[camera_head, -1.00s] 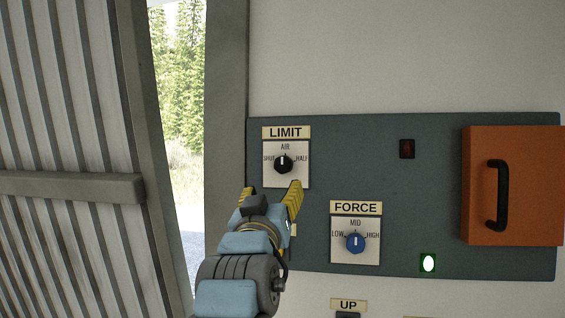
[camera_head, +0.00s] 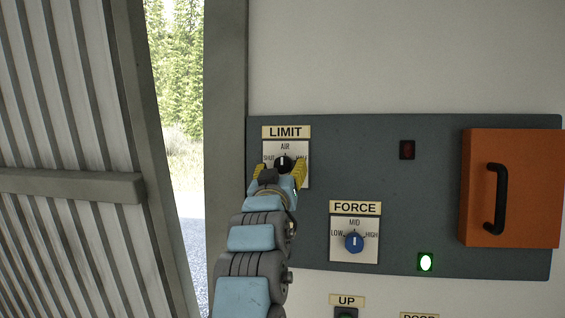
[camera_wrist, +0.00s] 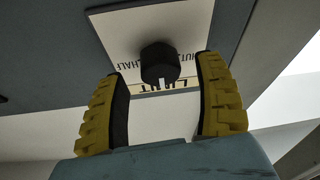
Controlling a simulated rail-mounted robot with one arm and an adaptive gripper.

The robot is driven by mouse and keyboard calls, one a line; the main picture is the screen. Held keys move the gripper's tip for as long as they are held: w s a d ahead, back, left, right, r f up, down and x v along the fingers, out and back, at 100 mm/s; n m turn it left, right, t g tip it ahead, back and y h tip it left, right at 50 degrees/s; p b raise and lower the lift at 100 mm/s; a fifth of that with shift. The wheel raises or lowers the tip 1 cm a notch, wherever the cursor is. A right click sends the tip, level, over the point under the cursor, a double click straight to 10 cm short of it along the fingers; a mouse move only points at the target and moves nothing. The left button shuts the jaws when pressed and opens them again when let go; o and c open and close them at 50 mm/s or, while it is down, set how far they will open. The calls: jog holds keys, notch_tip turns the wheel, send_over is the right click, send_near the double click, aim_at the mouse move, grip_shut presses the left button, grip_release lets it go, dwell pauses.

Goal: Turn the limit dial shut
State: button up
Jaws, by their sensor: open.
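The limit dial (camera_head: 283,162) is a black knob with a white mark on a pale plate under a LIMIT label (camera_head: 286,132). Its mark points straight up, toward AIR; SHUT is to the left and HALF to the right. My gripper (camera_head: 280,172) is open in front of the dial, with a yellow finger on each side in the head view. In the wrist view the dial (camera_wrist: 160,62) shows between and just beyond the open fingers (camera_wrist: 163,85). I see no clear contact. The gripper hides the lower part of the plate.
A blue FORCE dial (camera_head: 354,242) sits lower right on the same dark panel (camera_head: 400,200). A green light (camera_head: 426,262), a dark red indicator (camera_head: 407,150) and an orange box (camera_head: 520,190) with a black handle are further right. A ribbed metal door (camera_head: 70,120) stands at left.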

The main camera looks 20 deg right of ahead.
jog(key=shift+x, duration=0.85)
jog(key=c, duration=1.2)
